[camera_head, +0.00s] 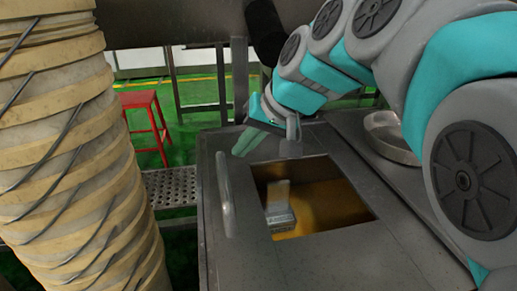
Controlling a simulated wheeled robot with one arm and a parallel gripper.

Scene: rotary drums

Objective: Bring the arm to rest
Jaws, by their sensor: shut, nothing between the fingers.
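My arm, grey and teal, reaches in from the right side of the head view and bends down toward the top of a grey metal housing (235,262). My gripper (292,132) is small in the picture at the end of the arm, just behind the far edge of a square opening in the housing. It is shut and empty. Whether it touches the metal I cannot tell. Part of it is hidden by the wrist.
Inside the opening, a light grey block-like object (280,212) stands on an amber surface (330,205). A handle (225,194) rises left of the opening. A round metal dish (389,137) lies at right. A ribbed column (70,150) fills the left; a red stool (143,108) stands behind.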

